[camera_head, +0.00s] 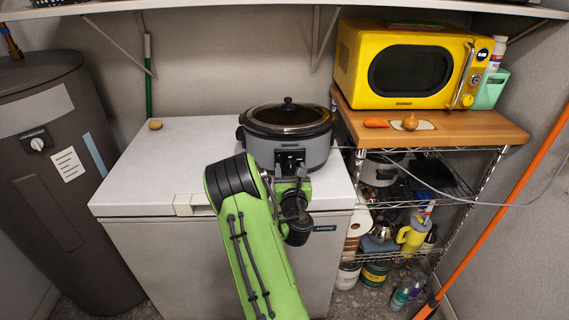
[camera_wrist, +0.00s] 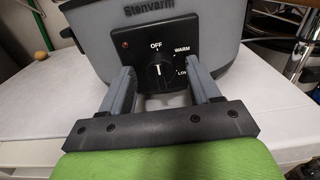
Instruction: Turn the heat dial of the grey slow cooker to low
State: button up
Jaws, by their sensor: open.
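The grey slow cooker (camera_head: 322,152) stands on the white chest freezer, with its dark lid on. Its black control panel faces me and also shows in the wrist view (camera_wrist: 127,62). The heat dial (camera_wrist: 159,76) is a round black knob with a white pointer line, pointing up towards OFF. WARM is at its upper right and LOW at its right. My gripper (camera_wrist: 165,85) is open, one finger on each side of the dial. I cannot tell whether either finger touches it. In the head view my gripper (camera_head: 291,172) is in front of the panel and partly hides it.
The white freezer top (camera_head: 170,165) is mostly clear to the left, with a small potato (camera_head: 155,125) at the back. A wire shelf with a wooden top (camera_head: 465,130) stands right, bearing a yellow microwave (camera_head: 360,65). A grey cable (camera_head: 480,202) runs past the shelf.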

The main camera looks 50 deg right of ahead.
jog(key=shift+s+a+r, duration=0.1)
jog(key=shift+c, duration=0.2)
jog(key=c, duration=1)
jog(key=m, duration=0.5)
jog(key=shift+m, duration=0.3)
jog(key=m, duration=1.2)
jog(key=shift+m+p, duration=0.35)
jog(key=shift+m, duration=0.05)
jog(key=m, duration=0.5)
jog(key=shift+m, duration=0.3)
